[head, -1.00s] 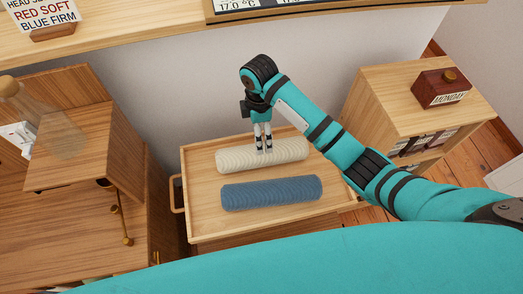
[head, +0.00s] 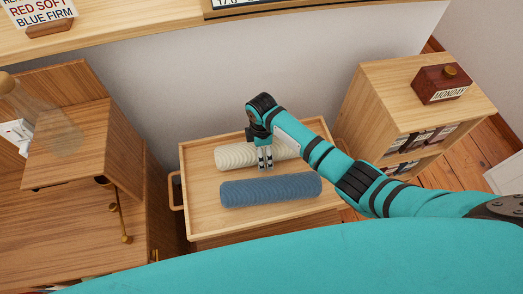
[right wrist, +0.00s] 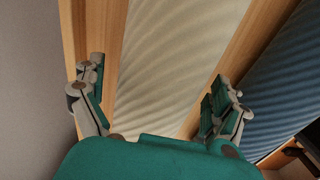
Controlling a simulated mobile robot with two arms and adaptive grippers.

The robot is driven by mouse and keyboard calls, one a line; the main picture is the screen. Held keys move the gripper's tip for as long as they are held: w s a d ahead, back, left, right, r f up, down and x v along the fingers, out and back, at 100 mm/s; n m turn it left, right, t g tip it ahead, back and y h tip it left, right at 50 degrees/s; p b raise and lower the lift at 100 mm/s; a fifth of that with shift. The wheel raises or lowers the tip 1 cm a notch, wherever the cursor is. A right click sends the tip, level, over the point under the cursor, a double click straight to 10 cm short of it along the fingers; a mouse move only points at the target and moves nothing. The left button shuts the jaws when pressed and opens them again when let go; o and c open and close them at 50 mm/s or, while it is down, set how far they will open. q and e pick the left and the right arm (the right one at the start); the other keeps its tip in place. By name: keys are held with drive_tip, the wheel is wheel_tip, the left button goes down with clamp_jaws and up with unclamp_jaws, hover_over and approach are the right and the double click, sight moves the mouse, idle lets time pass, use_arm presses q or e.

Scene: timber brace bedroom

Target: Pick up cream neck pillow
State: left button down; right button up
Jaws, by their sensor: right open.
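The cream neck pillow (head: 235,157) is a ribbed cylinder lying along the back of a wooden tray (head: 200,215). A blue ribbed pillow (head: 270,190) lies in front of it. My right gripper (head: 265,168) points down at the cream pillow and covers part of it. In the right wrist view, the cream pillow (right wrist: 175,60) runs between the open fingers of my right gripper (right wrist: 160,82), with a finger on each side. I cannot tell whether they touch it. The blue pillow (right wrist: 280,90) is beyond the right finger. My left gripper is out of view.
A wall stands close behind the tray. A wooden cabinet (head: 415,95) with a dark red block (head: 441,86) is on the right. Wooden furniture (head: 70,150) is on the left. A shelf with a "RED SOFT BLUE FIRM" sign (head: 40,14) runs along the back.

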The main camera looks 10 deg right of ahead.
drive_tip(key=c, duration=1.2)
drive_tip(key=shift+c, duration=0.2)
